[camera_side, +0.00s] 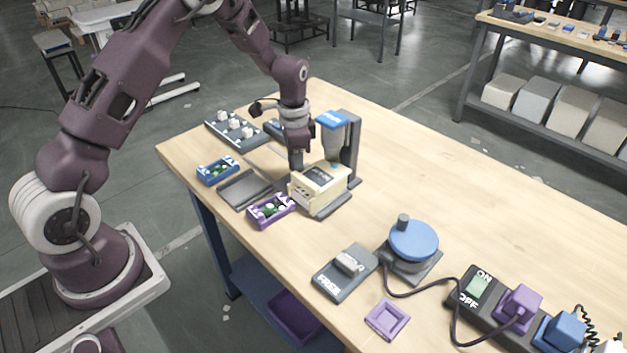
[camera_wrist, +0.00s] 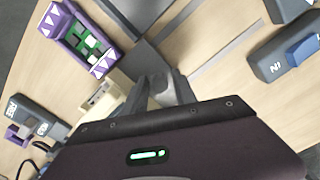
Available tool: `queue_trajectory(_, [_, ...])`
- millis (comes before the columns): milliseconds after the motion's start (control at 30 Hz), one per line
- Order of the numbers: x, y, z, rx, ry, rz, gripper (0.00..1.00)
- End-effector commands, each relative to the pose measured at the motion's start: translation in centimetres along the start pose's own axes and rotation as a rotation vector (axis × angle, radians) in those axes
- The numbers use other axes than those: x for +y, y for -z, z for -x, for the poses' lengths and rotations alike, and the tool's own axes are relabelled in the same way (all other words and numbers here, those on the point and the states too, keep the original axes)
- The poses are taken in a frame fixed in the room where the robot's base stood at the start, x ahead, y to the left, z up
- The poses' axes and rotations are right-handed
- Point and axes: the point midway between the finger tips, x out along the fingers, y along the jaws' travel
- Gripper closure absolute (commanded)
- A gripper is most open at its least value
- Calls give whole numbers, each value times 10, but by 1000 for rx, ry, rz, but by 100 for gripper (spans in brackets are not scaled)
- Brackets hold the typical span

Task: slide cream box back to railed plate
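The cream box (camera_side: 318,187) sits on the dark base of a lift column (camera_side: 349,150) in the side view, with a dark panel on its top. Part of it shows in the wrist view (camera_wrist: 103,100), left of the fingers. My gripper (camera_side: 296,166) points down at the box's far left edge, its fingers together and low. They also show in the wrist view (camera_wrist: 162,82). Whether they touch the box is hard to tell. A flat dark plate with raised edges (camera_side: 243,190), which looks like the railed plate, lies left of the box and looks empty.
A purple tray (camera_side: 270,210) with green parts lies in front of the box, and a blue tray (camera_side: 217,171) is at the left. A dark strip with white knobs (camera_side: 236,128) lies behind. A blue-topped round device (camera_side: 413,243) and a power strip (camera_side: 500,313) are at right.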

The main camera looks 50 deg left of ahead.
Motion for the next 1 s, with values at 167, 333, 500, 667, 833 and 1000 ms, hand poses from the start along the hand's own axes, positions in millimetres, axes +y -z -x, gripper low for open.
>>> queue_trajectory(167, [3, 4, 2, 8, -4, -2, 78])
queue_trajectory(333, [3, 4, 3, 9, -4, -1, 100])
queue_trajectory(500, [-2, 2, 3, 9, -4, 1, 100])
queue_trajectory(667, [-11, -3, 3, 10, -2, 2, 100])
queue_trajectory(833, [-20, -8, 4, 11, -1, 3, 100])
queue_trajectory(1000, [-30, -13, 4, 11, 0, 3, 100])
